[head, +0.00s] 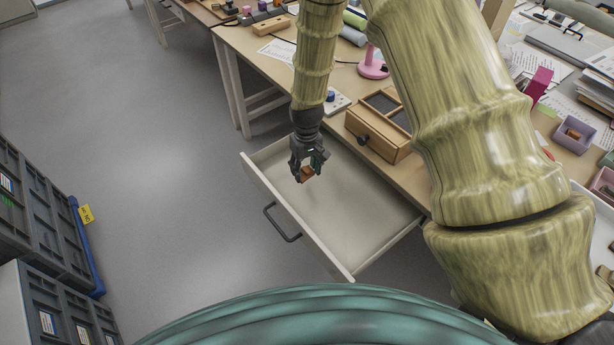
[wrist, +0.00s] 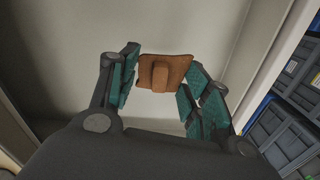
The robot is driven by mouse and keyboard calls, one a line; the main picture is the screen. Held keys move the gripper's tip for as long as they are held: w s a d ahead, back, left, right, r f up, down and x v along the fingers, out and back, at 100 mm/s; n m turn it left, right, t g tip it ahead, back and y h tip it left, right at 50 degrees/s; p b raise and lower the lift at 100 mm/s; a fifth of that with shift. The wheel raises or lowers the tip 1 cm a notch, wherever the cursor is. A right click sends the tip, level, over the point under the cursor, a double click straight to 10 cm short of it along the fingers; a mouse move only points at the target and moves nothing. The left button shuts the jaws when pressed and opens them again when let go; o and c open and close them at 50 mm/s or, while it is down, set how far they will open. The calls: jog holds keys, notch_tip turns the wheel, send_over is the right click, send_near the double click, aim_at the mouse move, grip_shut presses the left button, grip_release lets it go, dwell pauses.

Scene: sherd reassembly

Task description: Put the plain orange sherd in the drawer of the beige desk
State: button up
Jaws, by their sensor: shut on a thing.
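The plain orange sherd (head: 307,174) is in the jaws of my gripper (head: 308,176) in the head view. In the wrist view the sherd (wrist: 165,74) is a flat brown-orange piece with a raised block on its face, between the teal finger pads of my gripper (wrist: 160,88). The desk drawer (head: 345,215) is pulled open and its floor looks empty. My gripper is over the left part of the drawer, and the drawer floor lies behind the sherd in the wrist view. I cannot tell the height of the sherd above the floor.
The beige desk (head: 255,50) holds a wooden box (head: 380,130) with a dark knob beside the drawer. A pink stand (head: 373,68) and papers (head: 278,50) lie farther back. A lilac bin (head: 573,134) stands at right. Grey crates (head: 40,230) stand at left, across clear floor.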

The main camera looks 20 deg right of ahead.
aim_at(306, 183)
jog(key=shift+f, duration=2.05)
jog(key=shift+f, duration=0.15)
jog(key=o, duration=1)
notch_tip(306, 183, up, 12)
jog(key=shift+r+b, duration=0.15)
jog(key=shift+b, duration=0.2)
